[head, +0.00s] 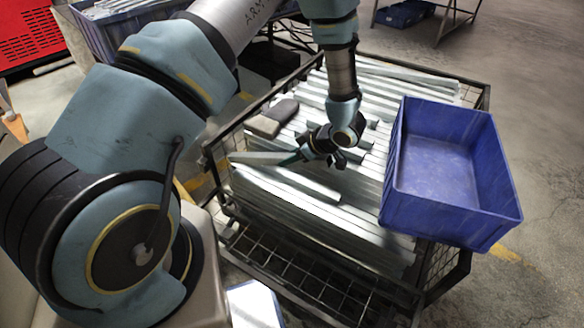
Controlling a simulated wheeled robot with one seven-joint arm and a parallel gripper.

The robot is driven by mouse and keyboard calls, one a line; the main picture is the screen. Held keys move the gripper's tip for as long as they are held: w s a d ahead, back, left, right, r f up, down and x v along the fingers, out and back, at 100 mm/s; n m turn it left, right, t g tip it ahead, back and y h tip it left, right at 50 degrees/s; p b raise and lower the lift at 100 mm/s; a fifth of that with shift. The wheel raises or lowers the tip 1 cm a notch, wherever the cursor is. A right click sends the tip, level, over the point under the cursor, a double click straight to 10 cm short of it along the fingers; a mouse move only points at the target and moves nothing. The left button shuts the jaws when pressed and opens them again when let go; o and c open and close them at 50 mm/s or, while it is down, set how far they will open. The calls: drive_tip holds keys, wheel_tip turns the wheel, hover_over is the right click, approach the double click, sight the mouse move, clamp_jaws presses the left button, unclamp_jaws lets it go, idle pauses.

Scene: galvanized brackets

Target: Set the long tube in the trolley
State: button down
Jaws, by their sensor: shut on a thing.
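My gripper (308,154) is in the middle of the head view, above the stacked metal. It is shut on a long grey tube (262,158), whose visible part points left from the fingers. The tube's other end is hidden by the gripper. The black wire-mesh trolley (300,283) stands below, filled with several long galvanized pieces (290,205). The held tube is over the left part of this stack, its left end close to the trolley's left rim. I cannot tell whether it touches the stack.
A blue empty crate (450,160) sits on the trolley's right side. Another blue bin (130,30) with metal pieces stands behind. Open concrete floor (535,120) is at the right.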

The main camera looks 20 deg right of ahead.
drive_tip(key=shift+f, duration=1.75)
drive_tip(key=shift+f, duration=0.15)
drive_tip(key=c, duration=0.5)
unclamp_jaws()
drive_tip(key=shift+r, duration=0.2)
drive_tip(key=v, duration=1.2)
